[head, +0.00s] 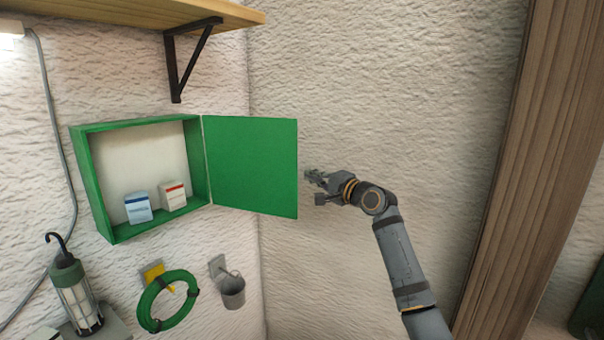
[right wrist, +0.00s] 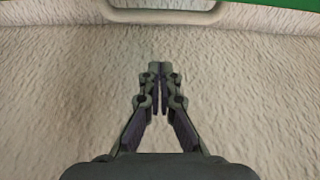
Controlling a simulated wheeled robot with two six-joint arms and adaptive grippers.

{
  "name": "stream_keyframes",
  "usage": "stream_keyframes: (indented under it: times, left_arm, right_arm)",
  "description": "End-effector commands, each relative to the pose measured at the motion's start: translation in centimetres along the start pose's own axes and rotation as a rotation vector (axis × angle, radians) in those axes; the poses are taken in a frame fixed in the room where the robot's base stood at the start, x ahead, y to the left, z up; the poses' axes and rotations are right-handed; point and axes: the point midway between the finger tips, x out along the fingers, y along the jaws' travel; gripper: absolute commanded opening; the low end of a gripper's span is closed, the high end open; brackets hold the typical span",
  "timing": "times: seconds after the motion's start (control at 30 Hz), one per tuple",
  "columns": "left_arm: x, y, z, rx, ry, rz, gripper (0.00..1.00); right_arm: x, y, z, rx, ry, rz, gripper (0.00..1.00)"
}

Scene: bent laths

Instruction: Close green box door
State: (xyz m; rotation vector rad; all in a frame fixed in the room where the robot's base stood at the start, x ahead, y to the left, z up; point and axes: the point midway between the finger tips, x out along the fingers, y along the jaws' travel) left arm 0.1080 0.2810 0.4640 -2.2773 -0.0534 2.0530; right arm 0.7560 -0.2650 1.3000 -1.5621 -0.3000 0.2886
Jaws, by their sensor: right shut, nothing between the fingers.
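The green box (head: 100,190) is mounted on the left wall in the head view, its front open. Its green door (head: 250,165) is swung wide open to the right, hinged at the box's right side. Inside the box stand a blue-and-white carton (head: 137,208) and a red-and-white carton (head: 173,197). My right gripper (head: 309,177) is just right of the door's free edge; whether it touches the door I cannot tell. In the right wrist view the right gripper (right wrist: 160,72) is shut and empty, with a green strip (right wrist: 270,17) at the upper right. My left gripper is not in view.
A wooden shelf (head: 130,12) with a black bracket (head: 184,62) is above the box. Below hang a green hose coil (head: 147,312) and a small grey bucket (head: 232,293). A lamp (head: 80,300) stands lower left. A wooden post (head: 530,160) is at the right.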

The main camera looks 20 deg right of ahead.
Motion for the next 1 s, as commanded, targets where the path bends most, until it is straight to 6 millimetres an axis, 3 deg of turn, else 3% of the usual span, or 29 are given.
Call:
stream_keyframes:
  times: [0.1, 0.43, 1.0]
  left_arm:
    - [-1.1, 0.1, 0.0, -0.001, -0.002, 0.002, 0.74]
    - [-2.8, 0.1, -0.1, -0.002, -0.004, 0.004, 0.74]
    - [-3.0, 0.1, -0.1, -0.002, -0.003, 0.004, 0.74]
  right_arm:
    - [2.2, -0.3, 0.1, 0.004, -0.001, 0.000, 0.00]
    - [0.7, -0.1, 3.5, -0.002, 0.001, 0.001, 0.00]
    - [0.6, 0.0, 3.7, 0.000, 0.001, 0.001, 0.00]
